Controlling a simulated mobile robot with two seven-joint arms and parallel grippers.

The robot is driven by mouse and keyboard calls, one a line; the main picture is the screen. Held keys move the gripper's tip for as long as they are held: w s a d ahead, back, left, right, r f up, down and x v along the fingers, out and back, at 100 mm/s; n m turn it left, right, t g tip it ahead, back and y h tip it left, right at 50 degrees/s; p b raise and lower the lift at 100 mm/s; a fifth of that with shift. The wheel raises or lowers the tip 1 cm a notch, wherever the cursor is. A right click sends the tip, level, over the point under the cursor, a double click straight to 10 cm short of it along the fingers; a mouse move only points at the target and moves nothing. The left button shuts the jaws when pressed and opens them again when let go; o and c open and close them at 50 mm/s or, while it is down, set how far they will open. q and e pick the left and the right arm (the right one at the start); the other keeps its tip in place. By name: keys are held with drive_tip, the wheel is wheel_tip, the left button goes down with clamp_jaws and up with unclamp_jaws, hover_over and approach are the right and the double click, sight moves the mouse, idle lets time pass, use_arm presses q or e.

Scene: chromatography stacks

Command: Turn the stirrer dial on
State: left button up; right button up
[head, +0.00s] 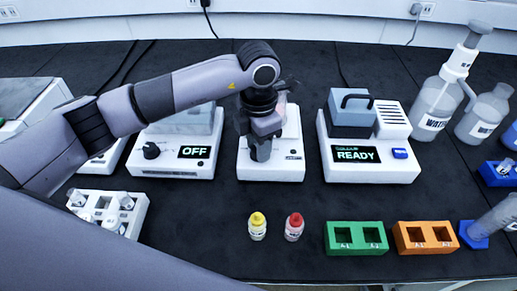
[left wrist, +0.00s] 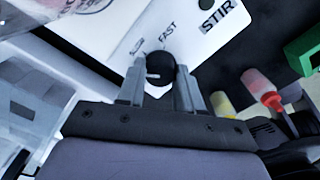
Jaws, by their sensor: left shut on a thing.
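The stirrer (head: 285,172) is the white unit in the middle of the bench in the head view, below my left gripper (head: 261,152). Its white face with the words STIR and FAST also shows in the left wrist view (left wrist: 190,48). The black round stirrer dial (left wrist: 159,68) has a pale pointer mark, and the two grey fingers of my left gripper (left wrist: 160,82) are shut on its sides. In the head view the gripper hides the dial. My right gripper is not in view.
Left of the stirrer stands a unit showing OFF (head: 182,155); right of it, one showing READY (head: 372,165). In front are a yellow-capped bottle (head: 257,228), a red-capped bottle (head: 294,228), a green block (head: 356,247) and an orange block (head: 425,247). Water bottles (head: 437,105) stand right.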

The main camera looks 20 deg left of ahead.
use_arm(q)
drive_tip(key=m+b, duration=0.2)
drive_tip(key=m, duration=0.1)
drive_tip(key=shift+f+m, duration=0.1)
drive_tip(key=shift+m, duration=0.2)
drive_tip(key=shift+m+b, duration=1.2)
drive_tip(key=shift+m, duration=0.3)
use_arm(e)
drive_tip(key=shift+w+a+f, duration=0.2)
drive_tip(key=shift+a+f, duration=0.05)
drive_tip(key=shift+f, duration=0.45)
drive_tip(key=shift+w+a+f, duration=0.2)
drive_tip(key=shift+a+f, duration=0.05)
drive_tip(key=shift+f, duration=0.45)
use_arm(q)
drive_tip(key=shift+r, duration=0.2)
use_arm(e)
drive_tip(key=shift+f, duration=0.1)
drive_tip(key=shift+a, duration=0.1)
use_arm(q)
drive_tip(key=o, duration=1)
drive_tip(key=shift+o, duration=0.2)
